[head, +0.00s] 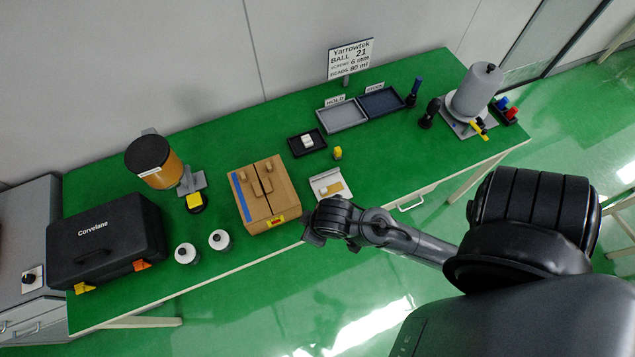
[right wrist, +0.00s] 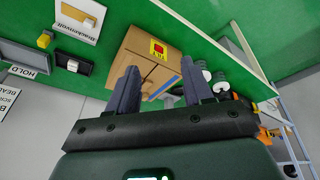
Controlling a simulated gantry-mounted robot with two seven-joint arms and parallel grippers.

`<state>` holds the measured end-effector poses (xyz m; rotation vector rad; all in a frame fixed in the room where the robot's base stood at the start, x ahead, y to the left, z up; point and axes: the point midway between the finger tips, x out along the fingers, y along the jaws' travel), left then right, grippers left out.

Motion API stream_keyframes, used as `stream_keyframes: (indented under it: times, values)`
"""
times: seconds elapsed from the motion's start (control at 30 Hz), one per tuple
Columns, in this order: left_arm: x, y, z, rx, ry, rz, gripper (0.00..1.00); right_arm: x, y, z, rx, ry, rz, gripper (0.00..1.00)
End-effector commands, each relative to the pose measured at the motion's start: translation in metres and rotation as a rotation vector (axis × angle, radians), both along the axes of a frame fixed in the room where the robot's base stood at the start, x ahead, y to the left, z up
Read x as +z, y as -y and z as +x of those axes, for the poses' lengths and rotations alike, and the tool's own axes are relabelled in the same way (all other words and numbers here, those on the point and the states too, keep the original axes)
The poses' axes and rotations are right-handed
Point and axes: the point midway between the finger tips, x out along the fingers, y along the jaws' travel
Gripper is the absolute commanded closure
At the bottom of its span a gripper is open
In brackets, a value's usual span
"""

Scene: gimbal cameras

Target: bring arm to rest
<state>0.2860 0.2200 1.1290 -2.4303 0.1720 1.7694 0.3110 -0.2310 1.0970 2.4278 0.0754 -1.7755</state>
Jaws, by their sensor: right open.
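My right arm comes in from the lower right in the head view. Its gripper (head: 318,232) is in front of the table's near edge, just right of the cardboard box (head: 262,195), and looks small and dark there. In the right wrist view the two fingers of the right gripper (right wrist: 158,95) stand apart with nothing between them. The cardboard box (right wrist: 150,62) shows beyond the fingers, apart from them. My left gripper is in neither view.
The green table (head: 400,155) holds a black case (head: 105,240), two white-topped bottles (head: 186,254), an orange cylinder (head: 152,162), a white scale-like plate (head: 329,187), trays (head: 342,116), a sign (head: 350,59) and a grey tank (head: 477,90). Free floor lies before the table.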

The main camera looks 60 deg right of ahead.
Motion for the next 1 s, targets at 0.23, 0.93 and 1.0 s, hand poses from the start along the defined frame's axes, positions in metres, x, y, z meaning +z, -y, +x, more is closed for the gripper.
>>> stream_keyframes:
  times: [0.23,0.93,1.0]
  values:
    - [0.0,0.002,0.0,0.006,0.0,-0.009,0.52,0.031,-0.013,-0.024,0.045,-0.002,0.045,0.49]
    - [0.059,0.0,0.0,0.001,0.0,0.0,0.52,0.091,-0.013,-0.024,0.048,-0.001,0.045,0.49]
    - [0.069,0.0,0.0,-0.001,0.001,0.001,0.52,0.1,-0.013,-0.024,0.048,0.0,0.045,0.49]
